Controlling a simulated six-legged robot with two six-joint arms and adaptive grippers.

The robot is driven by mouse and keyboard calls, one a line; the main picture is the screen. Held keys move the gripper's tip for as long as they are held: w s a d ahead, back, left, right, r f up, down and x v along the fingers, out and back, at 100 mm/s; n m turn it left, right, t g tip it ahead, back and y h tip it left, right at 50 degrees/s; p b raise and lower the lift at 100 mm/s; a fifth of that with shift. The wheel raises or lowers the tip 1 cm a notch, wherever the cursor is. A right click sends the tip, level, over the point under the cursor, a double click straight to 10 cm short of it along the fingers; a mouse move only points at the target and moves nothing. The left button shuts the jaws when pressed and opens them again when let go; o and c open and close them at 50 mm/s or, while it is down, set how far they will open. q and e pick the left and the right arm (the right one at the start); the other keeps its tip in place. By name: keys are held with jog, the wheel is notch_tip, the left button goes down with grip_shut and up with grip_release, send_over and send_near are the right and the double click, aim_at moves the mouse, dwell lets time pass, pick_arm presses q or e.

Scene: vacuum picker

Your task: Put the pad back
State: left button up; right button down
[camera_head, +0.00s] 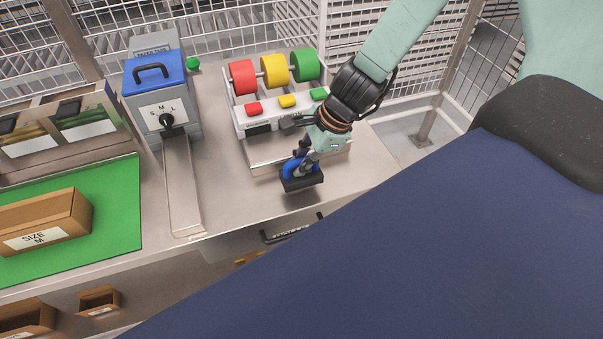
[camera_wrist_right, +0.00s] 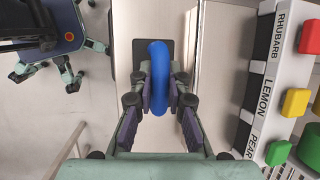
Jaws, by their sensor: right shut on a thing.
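The black pad (camera_head: 303,183) with a blue loop handle (camera_head: 291,167) is near the bench's front edge, in front of the colour dispenser. My right gripper (camera_head: 304,163) is shut on the blue handle, with the pad below it. In the right wrist view the blue handle (camera_wrist_right: 159,65) stands between the two fingers of my right gripper (camera_wrist_right: 160,97). The dark pad (camera_wrist_right: 140,55) shows behind it, partly hidden. I cannot tell whether the pad touches the surface below. My left gripper is not in view.
The dispenser (camera_head: 258,128) has red, yellow and green reels and matching buttons. A blue-topped machine (camera_head: 157,85) with a steel chute (camera_head: 182,190) stands left. A cardboard box (camera_head: 40,222) lies on a green mat (camera_head: 122,190). Bare bench (camera_head: 225,190) lies between chute and pad.

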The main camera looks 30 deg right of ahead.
notch_tip(320, 180, down, 3)
jog(key=b, duration=0.2)
jog(key=shift+f+b, duration=0.15)
jog(key=shift+b, duration=0.2)
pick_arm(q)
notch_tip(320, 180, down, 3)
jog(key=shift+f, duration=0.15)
pick_arm(e)
jog(key=shift+f, duration=0.1)
jog(key=c, duration=1.3)
grip_release()
